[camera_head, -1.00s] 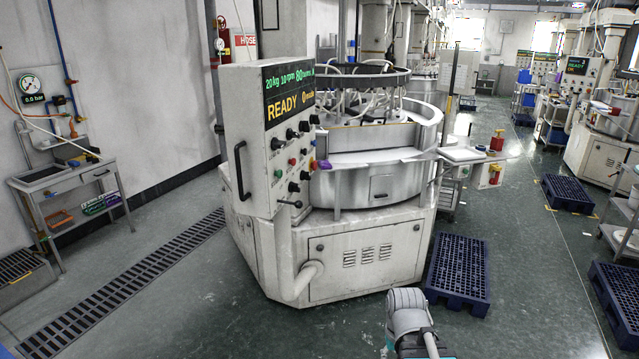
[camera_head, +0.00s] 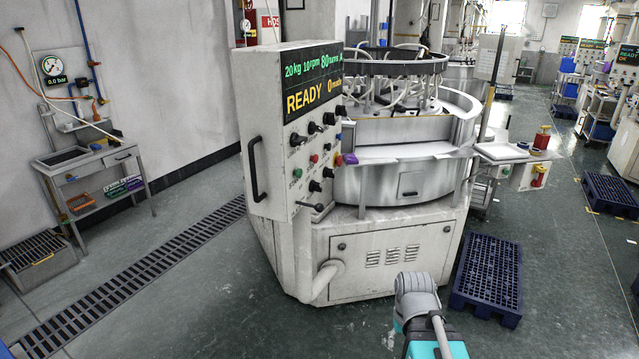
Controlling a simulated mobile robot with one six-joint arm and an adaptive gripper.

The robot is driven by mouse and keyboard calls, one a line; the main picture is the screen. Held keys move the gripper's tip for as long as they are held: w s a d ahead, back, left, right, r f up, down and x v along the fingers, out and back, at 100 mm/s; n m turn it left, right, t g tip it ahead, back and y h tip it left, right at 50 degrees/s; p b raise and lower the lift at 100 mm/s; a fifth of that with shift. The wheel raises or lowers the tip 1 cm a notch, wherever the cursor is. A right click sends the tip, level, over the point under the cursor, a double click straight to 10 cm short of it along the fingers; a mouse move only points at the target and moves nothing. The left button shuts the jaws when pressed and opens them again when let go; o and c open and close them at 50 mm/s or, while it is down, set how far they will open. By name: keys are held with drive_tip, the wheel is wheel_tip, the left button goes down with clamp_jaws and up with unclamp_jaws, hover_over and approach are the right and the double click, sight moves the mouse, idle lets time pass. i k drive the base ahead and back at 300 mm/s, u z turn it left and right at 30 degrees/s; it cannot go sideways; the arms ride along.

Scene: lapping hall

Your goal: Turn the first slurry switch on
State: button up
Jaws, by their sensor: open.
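The control panel (camera_head: 300,130) of the near lapping machine faces me at an angle, left of the machine's round tub (camera_head: 400,180). Its display (camera_head: 312,92) reads READY. Below the display are several black rotary knobs, one of them here (camera_head: 297,140), a red button (camera_head: 314,159), a green button (camera_head: 298,173) and a small lever (camera_head: 312,206). The labels are too small to read, so I cannot tell which knob is the first slurry switch or how it is set. My gripper is not in view; only a grey and teal part of my arm shows at the bottom.
A black handle (camera_head: 255,167) sticks out of the panel's left side. A blue pallet (camera_head: 488,275) lies right of the machine. A side shelf (camera_head: 505,151) with a red bottle (camera_head: 542,137) juts out right. A floor grate (camera_head: 150,270) runs along the left; open floor lies around it.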

sight(314, 186)
drive_tip(key=u, duration=0.3)
drive_tip(key=i, duration=0.5)
drive_tip(key=u, duration=0.55)
